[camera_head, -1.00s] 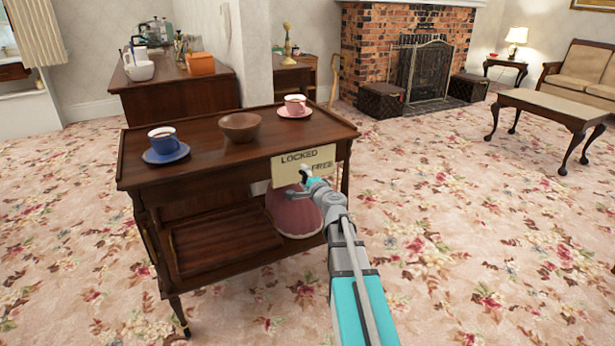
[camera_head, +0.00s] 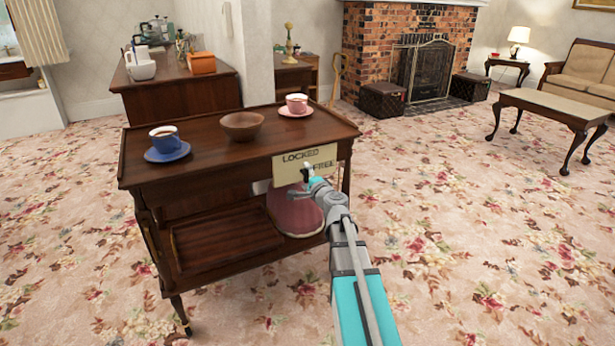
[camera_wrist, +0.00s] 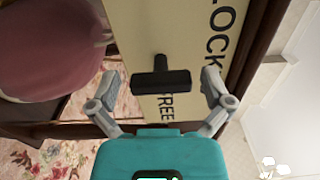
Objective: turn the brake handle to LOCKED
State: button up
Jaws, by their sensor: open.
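The cream brake plate (camera_head: 320,160) is on the front right of the wooden trolley, with LOCKED above and FREE below. In the wrist view the plate (camera_wrist: 205,18) appears turned on its side. The dark brake handle (camera_wrist: 160,80) shows there as a T, its crossbar close to the word FREE. My gripper (camera_wrist: 162,88) is open, one finger on each side of the handle's crossbar, with gaps on both sides. In the head view my gripper (camera_head: 308,177) is in front of the plate's lower part and hides some of it.
The trolley top (camera_head: 195,142) holds a blue cup (camera_head: 164,140) on a saucer, a brown bowl (camera_head: 241,126) and a pink cup (camera_head: 297,103) on a saucer. A pink rounded object (camera_head: 296,213) is below the plate.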

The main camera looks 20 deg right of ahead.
jog(key=s, duration=1.2)
jog(key=shift+d, duration=0.2)
jog(key=shift+w, duration=0.1)
jog(key=s+a+f+n+g+y+p, duration=0.1)
jog(key=a+f+n+g+y+p, duration=0.15)
jog(key=a+n, duration=0.4)
jog(key=a+f+n+g+y+p, duration=0.1)
jog(key=a+f+n+g+y, duration=0.2)
jog(key=a, duration=0.6)
jog(key=s+a+f+n+g+h+p, duration=0.2)
jog(key=s+a+f+n+g+h, duration=0.15)
jog(key=s+g, duration=0.3)
jog(key=s+a+f+n+g+h+p, duration=0.2)
jog(key=s+a+n+g+h+p, duration=0.1)
jog(key=s+n+g, duration=0.3)
notch_tip(320, 180, up, 38)
jog(key=p, duration=3.7)
jog(key=shift+s+d+r+m, duration=0.15)
jog(key=shift+s+d+m, duration=0.05)
jog(key=shift+s+m, duration=0.2)
